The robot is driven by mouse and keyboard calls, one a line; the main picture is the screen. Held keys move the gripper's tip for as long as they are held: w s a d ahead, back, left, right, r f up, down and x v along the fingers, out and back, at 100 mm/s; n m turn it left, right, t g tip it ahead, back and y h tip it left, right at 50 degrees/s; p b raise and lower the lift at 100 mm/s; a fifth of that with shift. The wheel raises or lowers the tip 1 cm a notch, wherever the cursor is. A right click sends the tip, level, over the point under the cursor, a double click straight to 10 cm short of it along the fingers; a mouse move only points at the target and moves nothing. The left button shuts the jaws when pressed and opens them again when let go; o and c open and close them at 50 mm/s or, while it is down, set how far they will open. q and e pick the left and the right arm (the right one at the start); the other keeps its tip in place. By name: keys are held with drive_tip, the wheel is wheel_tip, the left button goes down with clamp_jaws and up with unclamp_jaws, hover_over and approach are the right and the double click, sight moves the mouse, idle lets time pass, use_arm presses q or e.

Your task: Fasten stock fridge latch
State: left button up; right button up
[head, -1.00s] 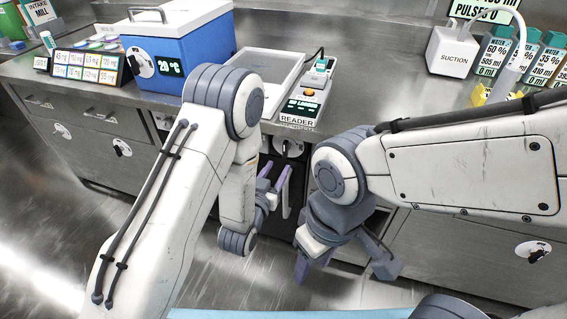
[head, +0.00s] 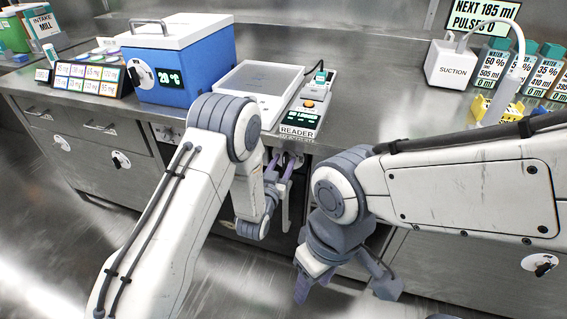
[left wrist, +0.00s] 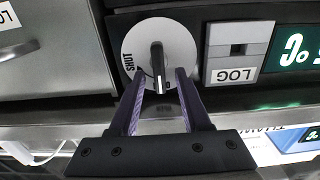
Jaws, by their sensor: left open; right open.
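The fridge latch is a black handle (left wrist: 158,66) on a round white dial (left wrist: 183,42) marked SHUT at its left side. In the left wrist view the handle stands upright, with the SHUT mark to its left. My left gripper (left wrist: 158,75) is open, its two purple fingers on either side of the handle's lower end; I cannot tell whether they touch it. In the head view my left gripper (head: 280,165) is at the dark cabinet front below the counter, partly covering the dial. My right gripper (head: 345,290) is open and empty, low in front of the cabinets.
A LOG switch (left wrist: 234,52) and a green display (left wrist: 297,52) sit right of the dial. On the counter stand a blue cooler (head: 188,75), a white tray (head: 232,78), a reader (head: 305,115) and a suction unit (head: 451,65). The floor in front is clear.

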use_arm(q)
clamp_jaws()
drive_tip(key=shift+m, duration=0.3)
drive_tip(key=m, duration=0.2)
drive_tip(key=m+b, duration=0.1)
drive_tip(key=shift+d+f+m, duration=0.15)
drive_tip(key=shift+d+m, duration=0.15)
drive_tip(key=shift+m, duration=0.1)
drive_tip(key=m+b, duration=0.1)
drive_tip(key=m, duration=0.1)
drive_tip(key=m+b, duration=0.1)
drive_tip(key=m, duration=0.1)
drive_tip(key=shift+s+d+f, duration=0.15)
drive_tip(key=shift+d, duration=0.05)
drive_tip(key=shift+s+d+f+m+b, duration=0.15)
drive_tip(key=shift+m+b, duration=0.3)
drive_tip(key=shift+m, duration=1.15)
drive_tip(key=shift+w+f+m+b, duration=0.15)
drive_tip(key=shift+m+b, duration=0.25)
drive_tip(key=shift+m, duration=1.2)
drive_tip(key=shift+s+d+f+m+b, duration=0.15)
drive_tip(key=shift+m+b, duration=0.3)
drive_tip(key=shift+m, duration=1.15)
drive_tip(key=shift+a, duration=0.1)
